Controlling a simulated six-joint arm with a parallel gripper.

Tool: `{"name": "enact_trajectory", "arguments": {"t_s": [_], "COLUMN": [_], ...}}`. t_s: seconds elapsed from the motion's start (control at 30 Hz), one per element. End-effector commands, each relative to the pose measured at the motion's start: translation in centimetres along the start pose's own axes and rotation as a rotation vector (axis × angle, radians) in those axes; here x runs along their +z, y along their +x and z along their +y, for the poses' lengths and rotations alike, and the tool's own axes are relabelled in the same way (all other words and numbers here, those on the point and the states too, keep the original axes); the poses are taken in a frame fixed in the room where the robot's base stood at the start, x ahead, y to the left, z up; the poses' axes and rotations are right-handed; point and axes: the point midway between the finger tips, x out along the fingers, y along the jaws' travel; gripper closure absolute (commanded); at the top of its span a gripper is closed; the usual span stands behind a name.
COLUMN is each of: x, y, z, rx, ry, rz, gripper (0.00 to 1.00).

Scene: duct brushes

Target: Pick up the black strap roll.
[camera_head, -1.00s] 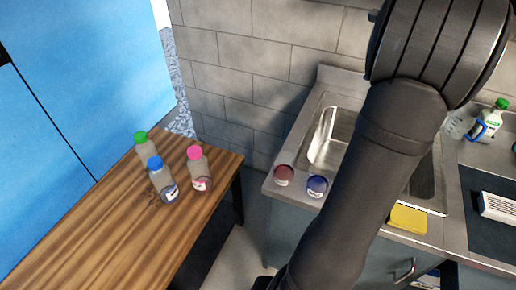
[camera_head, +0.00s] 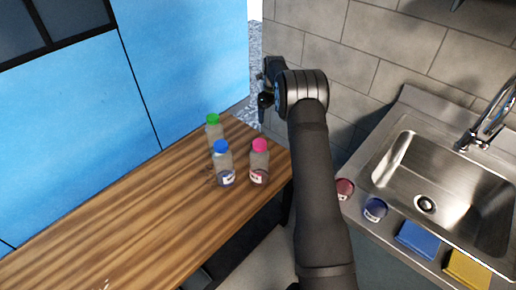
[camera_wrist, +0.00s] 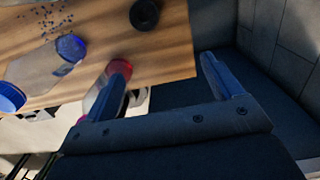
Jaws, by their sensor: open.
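The black strap roll (camera_wrist: 144,14) shows as a small dark ring at the top edge of the wrist view, on the wooden table near its edge. I cannot make it out in the head view. My gripper (camera_wrist: 165,80) is open and empty, its two fingers spread wide, with the roll beyond them and apart from them. In the head view my gripper (camera_head: 265,88) hangs above and behind the far end of the table, partly hidden by my wrist.
On the wooden table (camera_head: 110,235) stand a green-capped bottle (camera_head: 213,130), a blue-capped bottle (camera_head: 222,165) and a pink-capped bottle (camera_head: 259,163). A tiled wall (camera_head: 325,55) is close behind. A sink (camera_head: 440,190) with jars and sponges is at right. The table's near left is clear.

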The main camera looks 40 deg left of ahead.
Motion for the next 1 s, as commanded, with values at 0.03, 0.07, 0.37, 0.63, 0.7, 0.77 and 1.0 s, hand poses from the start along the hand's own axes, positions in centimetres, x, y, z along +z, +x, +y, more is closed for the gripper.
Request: {"name": "enact_trajectory", "arguments": {"t_s": [0.03,0.07,0.37,0.63,0.7,0.77,1.0], "x": [1.4,1.9,3.2,2.9,2.9,2.8,2.8], "y": [1.2,1.7,5.4,11.3,12.6,13.6,15.2], "z": [1.4,2.1,3.7,3.6,3.5,3.5,3.4], "rx": [-0.002,-0.003,-0.009,-0.008,-0.009,-0.009,-0.01], "ry": [-0.003,0.0,0.012,0.011,0.011,0.011,0.011], "rz": [0.018,0.025,0.048,0.047,0.047,0.047,0.045], "gripper": [0.16,0.16,0.16,0.16,0.16,0.16,0.16]}}
